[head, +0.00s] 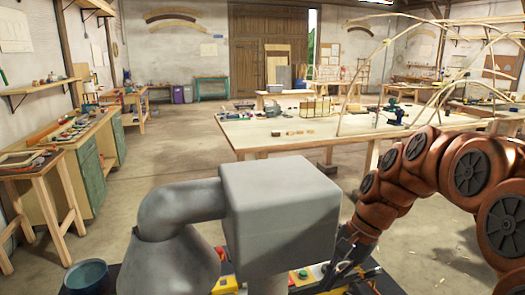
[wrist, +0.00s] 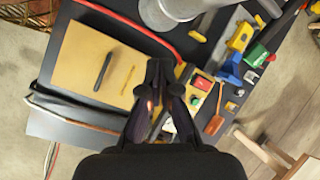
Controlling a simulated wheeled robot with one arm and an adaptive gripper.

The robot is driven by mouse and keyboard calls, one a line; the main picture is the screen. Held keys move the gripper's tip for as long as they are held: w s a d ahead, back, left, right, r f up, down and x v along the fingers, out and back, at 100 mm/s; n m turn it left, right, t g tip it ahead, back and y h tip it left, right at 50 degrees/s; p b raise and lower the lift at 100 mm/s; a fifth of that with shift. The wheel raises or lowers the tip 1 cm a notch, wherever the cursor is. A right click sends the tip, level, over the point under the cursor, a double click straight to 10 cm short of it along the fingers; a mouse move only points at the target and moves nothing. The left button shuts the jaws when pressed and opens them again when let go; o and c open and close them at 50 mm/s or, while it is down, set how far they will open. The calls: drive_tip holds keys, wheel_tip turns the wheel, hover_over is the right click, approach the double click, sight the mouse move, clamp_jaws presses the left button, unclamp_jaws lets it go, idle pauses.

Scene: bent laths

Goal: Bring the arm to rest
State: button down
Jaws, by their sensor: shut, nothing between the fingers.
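My arm, copper-coloured with black joint caps, reaches in from the right of the head view and bends down. My gripper (head: 341,258) is low in the head view, above a dark surface that carries small tools. In the wrist view my gripper (wrist: 158,72) shows two dark fingers with their tips together and nothing between them. It points down over the right edge of a tan board (wrist: 90,70), beside a yellow piece with red and green parts (wrist: 200,88). I cannot tell whether the fingertips touch anything.
A dark pen (wrist: 103,72) lies on the tan board. Blue (wrist: 230,68), yellow and green pieces lie right of my gripper. In the head view a wooden table (head: 290,135) with bent laths (head: 343,95) stands ahead. A workbench (head: 75,145) is left; open floor (head: 180,155) lies between.

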drive_tip(key=s+d+f+n+h, duration=0.2)
drive_tip(key=s+f+n, duration=0.1)
drive_tip(key=s, duration=0.9)
drive_tip(key=s+d+f+n+h, duration=0.2)
drive_tip(key=s+n, duration=0.3)
drive_tip(key=s, duration=0.7)
drive_tip(key=shift+s+f+g+h, duration=0.35)
drive_tip(key=shift+f+h, duration=0.15)
drive_tip(key=shift+f, duration=0.2)
drive_tip(key=shift+a, duration=0.1)
